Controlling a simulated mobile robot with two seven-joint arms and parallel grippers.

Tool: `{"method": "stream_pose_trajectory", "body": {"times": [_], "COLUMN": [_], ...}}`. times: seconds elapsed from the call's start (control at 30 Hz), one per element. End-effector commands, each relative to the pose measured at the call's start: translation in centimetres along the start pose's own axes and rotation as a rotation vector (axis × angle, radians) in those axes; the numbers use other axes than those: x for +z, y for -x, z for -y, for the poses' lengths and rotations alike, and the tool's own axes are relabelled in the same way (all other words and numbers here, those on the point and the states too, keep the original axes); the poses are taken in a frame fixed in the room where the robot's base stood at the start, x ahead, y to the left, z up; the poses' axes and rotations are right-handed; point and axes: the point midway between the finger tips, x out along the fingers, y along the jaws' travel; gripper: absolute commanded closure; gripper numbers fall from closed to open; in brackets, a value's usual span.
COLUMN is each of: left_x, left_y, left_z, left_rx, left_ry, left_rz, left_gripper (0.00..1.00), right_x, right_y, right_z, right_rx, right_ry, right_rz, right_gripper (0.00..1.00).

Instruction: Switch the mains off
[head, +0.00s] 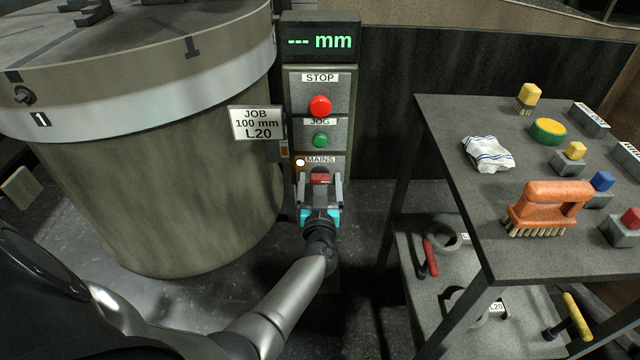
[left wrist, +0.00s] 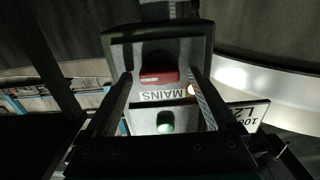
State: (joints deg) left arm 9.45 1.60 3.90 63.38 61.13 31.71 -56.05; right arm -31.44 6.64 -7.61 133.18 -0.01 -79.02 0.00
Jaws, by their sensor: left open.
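The control panel (head: 341,90) stands beside the big round machine, with a red STOP button (head: 320,106), a green JOG button (head: 320,140) and a red mains switch (head: 320,179) under the MAINS label. A small lamp (head: 300,162) beside that label glows. My left gripper (head: 320,187) is open at the mains switch, a finger on each side. In the left wrist view the red mains switch (left wrist: 160,76) shows between the open fingers, apart from both as far as I can tell. My right gripper is in neither view.
The display (head: 320,41) above the panel reads "--- mm". A JOB sign (head: 257,122) sticks out left of the panel. A dark table (head: 460,125) with an orange brush (head: 548,208), a cloth (head: 488,153) and several blocks stands at right. Its lower shelf holds tools.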

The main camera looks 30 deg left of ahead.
Motion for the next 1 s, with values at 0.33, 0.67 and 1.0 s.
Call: {"method": "stream_pose_trajectory", "body": {"times": [0.33, 0.67, 1.0], "left_x": [0.0, 0.02, 0.04], "left_y": [-0.02, 0.01, 0.03], "left_z": [0.01, 0.0, 0.01], "left_rx": [0.0, 0.0, 0.0], "left_ry": [0.0, 0.001, 0.001], "left_rz": [0.0, 0.001, 0.001], "left_gripper": [0.22, 0.59, 0.96], "right_x": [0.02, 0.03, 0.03], "right_y": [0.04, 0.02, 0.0], "right_z": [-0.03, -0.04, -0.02], "right_rx": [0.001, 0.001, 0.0], "right_ry": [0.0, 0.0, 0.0], "right_rz": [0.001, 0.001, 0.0], "right_gripper": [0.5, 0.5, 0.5]}}
